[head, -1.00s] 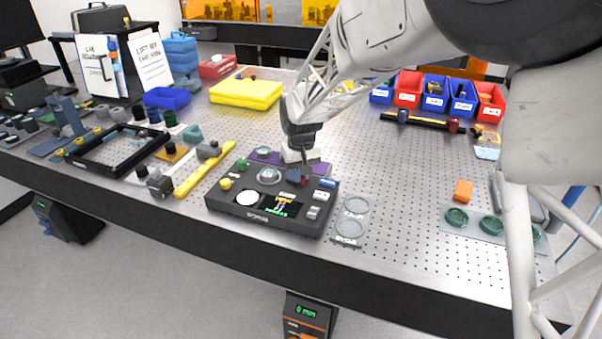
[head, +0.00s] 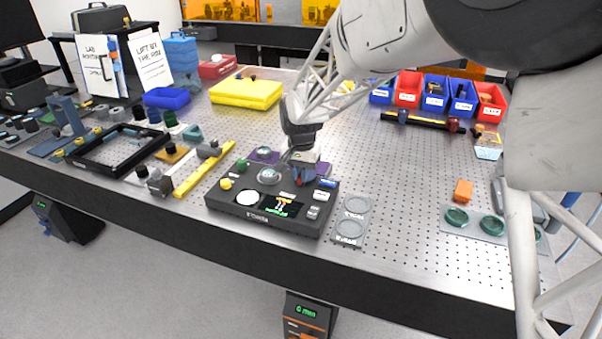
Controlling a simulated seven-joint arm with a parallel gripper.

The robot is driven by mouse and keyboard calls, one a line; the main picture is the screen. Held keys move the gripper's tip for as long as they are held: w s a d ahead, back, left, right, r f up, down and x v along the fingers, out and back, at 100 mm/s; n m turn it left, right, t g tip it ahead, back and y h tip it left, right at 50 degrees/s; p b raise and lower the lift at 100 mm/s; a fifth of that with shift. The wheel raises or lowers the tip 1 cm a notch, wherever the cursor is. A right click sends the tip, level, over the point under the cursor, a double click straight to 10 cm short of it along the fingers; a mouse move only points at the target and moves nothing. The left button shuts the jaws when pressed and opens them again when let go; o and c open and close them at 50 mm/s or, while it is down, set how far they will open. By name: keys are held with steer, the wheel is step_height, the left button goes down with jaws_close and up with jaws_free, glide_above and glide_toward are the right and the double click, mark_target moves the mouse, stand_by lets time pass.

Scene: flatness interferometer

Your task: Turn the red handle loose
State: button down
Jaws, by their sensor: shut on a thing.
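The red handle (head: 299,182) is a small red piece at the back right of the black instrument box (head: 288,227). It shows just under the tips of my gripper (head: 299,174). My gripper points down over the box and is shut on the red handle. The fingers hide most of the handle, so its exact angle is hard to tell. The box top also carries a round metal knob (head: 268,175), a white disc (head: 247,198), a yellow knob (head: 226,184), a green knob (head: 242,166) and a small lit screen (head: 282,206).
Labelled bins (head: 431,93) stand at the back right. The perforated table right of the box is mostly clear.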

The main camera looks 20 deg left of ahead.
stand_by(0.3)
steer(key=c, duration=1.1)
jaws_free()
steer(key=shift+c, duration=0.2)
steer(key=shift+r, duration=0.15)
steer(key=shift+r, duration=3.75)
